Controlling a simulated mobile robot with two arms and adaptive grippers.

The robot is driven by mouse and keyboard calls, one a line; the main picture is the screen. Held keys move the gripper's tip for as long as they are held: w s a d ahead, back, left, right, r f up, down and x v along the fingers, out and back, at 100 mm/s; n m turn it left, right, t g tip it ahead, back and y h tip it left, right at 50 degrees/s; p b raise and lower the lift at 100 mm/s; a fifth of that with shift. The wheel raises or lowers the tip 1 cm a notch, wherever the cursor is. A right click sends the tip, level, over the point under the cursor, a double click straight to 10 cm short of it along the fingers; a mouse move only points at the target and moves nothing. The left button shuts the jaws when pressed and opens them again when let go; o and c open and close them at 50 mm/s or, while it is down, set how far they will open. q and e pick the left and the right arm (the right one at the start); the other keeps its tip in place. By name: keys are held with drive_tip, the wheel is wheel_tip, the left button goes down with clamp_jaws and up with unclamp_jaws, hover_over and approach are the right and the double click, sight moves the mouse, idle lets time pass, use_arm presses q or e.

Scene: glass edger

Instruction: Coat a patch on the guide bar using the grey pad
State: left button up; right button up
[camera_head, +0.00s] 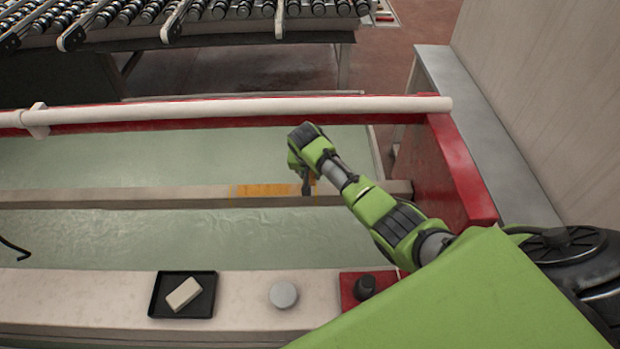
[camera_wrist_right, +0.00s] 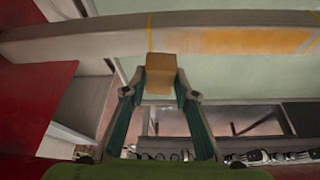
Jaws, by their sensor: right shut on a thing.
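The guide bar (camera_head: 130,197) is a long beige beam across the basin. It carries an orange patch (camera_head: 260,190), which has a thin yellow outline in the right wrist view (camera_wrist_right: 245,40). My right gripper (camera_head: 307,184) is at the patch's right end in the head view. It is shut on a small block (camera_wrist_right: 160,78), which looks tan-brown rather than grey in the wrist view. The block's end is at the bar's edge; I cannot tell if it touches. Bare bar shows between the block and the orange inside the outline.
On the near ledge are a black tray (camera_head: 206,309) with a whitish block (camera_head: 184,293), a round grey disc (camera_head: 283,295) and a red mat (camera_head: 348,303) with a dark knob (camera_head: 365,286). A white pipe (camera_head: 250,107) runs along the far red rail. A red end wall (camera_head: 462,170) stands right.

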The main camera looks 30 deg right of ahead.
drive_tip(key=shift+r, duration=0.2)
drive_tip(key=shift+r, duration=1.55)
drive_tip(key=shift+d+f, duration=0.1)
drive_tip(key=shift+d, duration=0.05)
